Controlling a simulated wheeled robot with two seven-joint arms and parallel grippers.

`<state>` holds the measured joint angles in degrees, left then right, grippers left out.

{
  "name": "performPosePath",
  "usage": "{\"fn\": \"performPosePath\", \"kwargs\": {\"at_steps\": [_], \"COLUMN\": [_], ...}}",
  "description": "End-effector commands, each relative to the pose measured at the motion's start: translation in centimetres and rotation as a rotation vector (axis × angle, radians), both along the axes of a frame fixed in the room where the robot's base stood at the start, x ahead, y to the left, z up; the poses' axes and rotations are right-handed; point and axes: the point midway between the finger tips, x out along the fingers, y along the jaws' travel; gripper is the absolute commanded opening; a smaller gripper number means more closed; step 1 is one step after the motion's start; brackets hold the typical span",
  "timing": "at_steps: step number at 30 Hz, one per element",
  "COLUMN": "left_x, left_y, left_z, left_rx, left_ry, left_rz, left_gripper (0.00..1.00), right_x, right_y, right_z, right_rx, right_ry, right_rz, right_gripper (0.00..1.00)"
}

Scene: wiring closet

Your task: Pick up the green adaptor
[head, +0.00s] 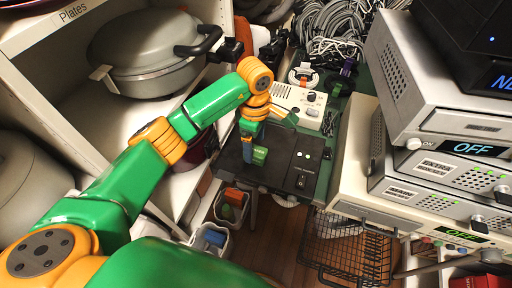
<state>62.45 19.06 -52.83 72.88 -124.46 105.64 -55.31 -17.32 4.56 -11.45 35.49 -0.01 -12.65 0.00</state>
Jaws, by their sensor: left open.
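A small green block, which looks like the green adaptor (260,155), stands on the black power box (284,176) in the middle of the head view. A narrow blue piece (247,152) is right beside it on the left; I cannot tell whether it is another adaptor. My left gripper (252,133) is open and points down just above these pieces. Its fingertips are small and partly hidden by the wrist, so I cannot tell whether they touch the green block. My right gripper is not in view.
A white switch box (299,105) sits behind the black box, with coiled cables (335,27) beyond. Stacked grey devices (440,150) stand at right, a wire basket (346,249) below. A shelf with a grey pot (146,55) is at left. Small bins (211,240) are below.

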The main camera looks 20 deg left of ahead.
Motion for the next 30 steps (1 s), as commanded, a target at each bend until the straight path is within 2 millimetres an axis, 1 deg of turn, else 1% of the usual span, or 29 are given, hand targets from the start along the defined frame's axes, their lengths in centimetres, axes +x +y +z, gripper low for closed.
{"fn": "performPosePath", "kwargs": {"at_steps": [1, 2, 4, 6, 9, 13, 14, 15, 17, 18, 20, 21, 23, 30], "left_x": [-0.2, -0.3, -0.2, -0.2, -0.1, -0.1, -0.1, -0.1, -0.1, -0.1, -0.1, -0.1, -0.1, -0.1], "left_y": [-0.1, -0.1, -0.1, -0.1, -0.1, -0.1, -0.1, -0.1, -0.1, -0.1, -0.1, -0.1, -0.1, -0.2], "left_z": [-0.6, -1.2, -2.8, -3.7, -4.2, -4.2, -4.2, -4.2, -4.1, -4.1, -4.1, -4.1, -4.1, -4.1], "left_rx": [-0.001, -0.002, -0.002, -0.004, -0.003, -0.004, -0.004, -0.004, -0.005, -0.005, -0.005, -0.005, -0.005, -0.005], "left_ry": [0.008, 0.008, 0.006, 0.005, 0.002, 0.002, 0.002, 0.002, 0.002, 0.002, 0.002, 0.002, 0.002, 0.001], "left_rz": [0.001, 0.001, 0.002, 0.002, 0.001, 0.002, 0.002, 0.002, 0.002, 0.002, 0.002, 0.003, 0.003, 0.003], "left_gripper": [0.85, 0.85, 0.85, 0.85, 0.85, 0.85, 0.80, 0.69, 0.53, 0.42, 0.26, 0.15, 0.00, 0.00], "right_x": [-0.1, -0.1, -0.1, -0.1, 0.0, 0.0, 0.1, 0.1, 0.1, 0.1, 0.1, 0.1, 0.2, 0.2], "right_y": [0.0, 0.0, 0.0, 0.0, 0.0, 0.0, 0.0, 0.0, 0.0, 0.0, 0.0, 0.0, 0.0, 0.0], "right_z": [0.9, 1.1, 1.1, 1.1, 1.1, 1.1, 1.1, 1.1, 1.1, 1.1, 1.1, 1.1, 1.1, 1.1], "right_rx": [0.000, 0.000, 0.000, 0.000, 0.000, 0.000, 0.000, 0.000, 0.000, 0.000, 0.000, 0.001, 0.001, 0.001], "right_ry": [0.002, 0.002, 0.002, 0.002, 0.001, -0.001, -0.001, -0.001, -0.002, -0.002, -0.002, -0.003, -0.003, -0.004], "right_rz": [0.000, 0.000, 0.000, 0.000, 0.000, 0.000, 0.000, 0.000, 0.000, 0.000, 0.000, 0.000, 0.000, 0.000], "right_gripper": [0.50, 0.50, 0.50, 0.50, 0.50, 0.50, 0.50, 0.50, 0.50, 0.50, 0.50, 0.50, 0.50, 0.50]}}
